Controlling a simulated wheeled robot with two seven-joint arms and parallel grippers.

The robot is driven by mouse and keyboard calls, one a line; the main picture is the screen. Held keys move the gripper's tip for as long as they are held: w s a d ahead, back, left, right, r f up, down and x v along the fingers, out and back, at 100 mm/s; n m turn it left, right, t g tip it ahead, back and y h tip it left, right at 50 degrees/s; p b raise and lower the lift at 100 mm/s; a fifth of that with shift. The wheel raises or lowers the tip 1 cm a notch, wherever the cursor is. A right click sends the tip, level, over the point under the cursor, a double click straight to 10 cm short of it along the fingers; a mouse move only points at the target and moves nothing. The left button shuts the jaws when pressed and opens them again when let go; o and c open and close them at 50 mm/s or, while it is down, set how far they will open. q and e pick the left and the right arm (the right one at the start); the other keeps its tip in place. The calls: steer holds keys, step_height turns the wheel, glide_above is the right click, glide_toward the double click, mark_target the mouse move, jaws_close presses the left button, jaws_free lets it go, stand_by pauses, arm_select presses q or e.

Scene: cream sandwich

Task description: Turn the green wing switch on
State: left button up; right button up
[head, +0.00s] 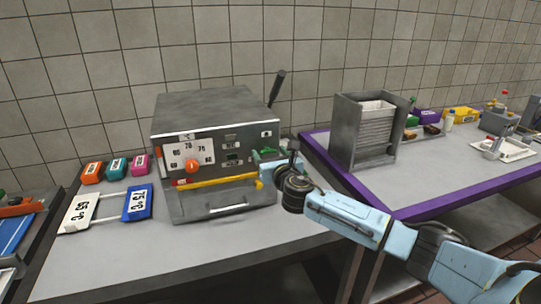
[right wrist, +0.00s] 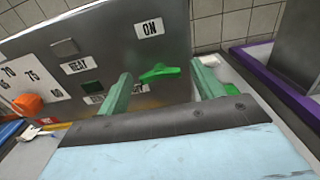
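The green wing switch (right wrist: 160,72) is on the front panel of the grey machine (head: 215,110), below the ON label (right wrist: 150,29). Its wing lies nearly level, slightly tilted, in the right wrist view. My right gripper (right wrist: 159,76) is open, with one pale green finger on each side of the switch. A gap shows between the wing and each finger; I cannot tell how far the fingertips are from the panel. In the head view my right gripper (head: 266,160) is at the machine's right front and covers part of the panel. My left gripper is not in view.
An orange knob (head: 192,166) and a yellow bar (head: 217,181) are on the machine's front. A black lever (head: 277,88) rises at its right. Coloured blocks (head: 116,168) and temperature cards (head: 137,203) lie left. A grey rack (head: 368,131) stands on the purple-edged table (head: 408,213).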

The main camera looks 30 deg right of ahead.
steer(key=c, duration=0.9)
steer(key=shift+c, duration=0.2)
steer(key=m, duration=0.8)
steer(key=shift+m, duration=0.3)
steer(key=m, duration=0.4)
steer(key=shift+m, duration=0.3)
steer(key=shift+f+m+p, duration=0.1)
steer(key=shift+m+p, duration=0.25)
steer(key=shift+m, duration=1.95)
